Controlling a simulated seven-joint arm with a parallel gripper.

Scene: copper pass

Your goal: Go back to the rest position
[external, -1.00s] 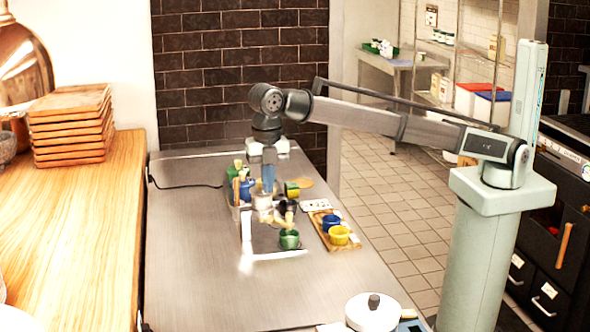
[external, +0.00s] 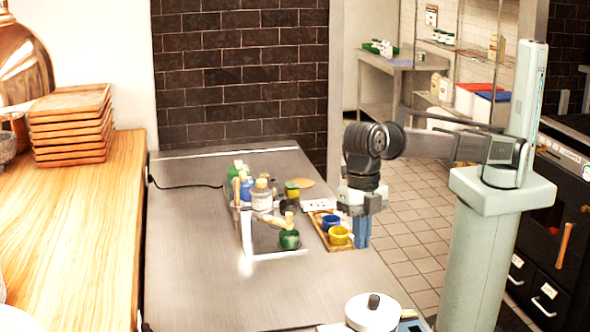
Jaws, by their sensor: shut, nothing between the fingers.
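My gripper (external: 362,241) points straight down at the right edge of the steel table (external: 200,290), just right of a wooden board. Its blue fingers are shut with nothing between them. No object hangs from the gripper.
A wooden board (external: 345,247) holds a blue cup (external: 330,222) and a yellow cup (external: 339,236). Left of it stand a green pot (external: 289,239) and several jars and bottles. A white lidded pot (external: 372,313) stands at the front. The table's left front is clear.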

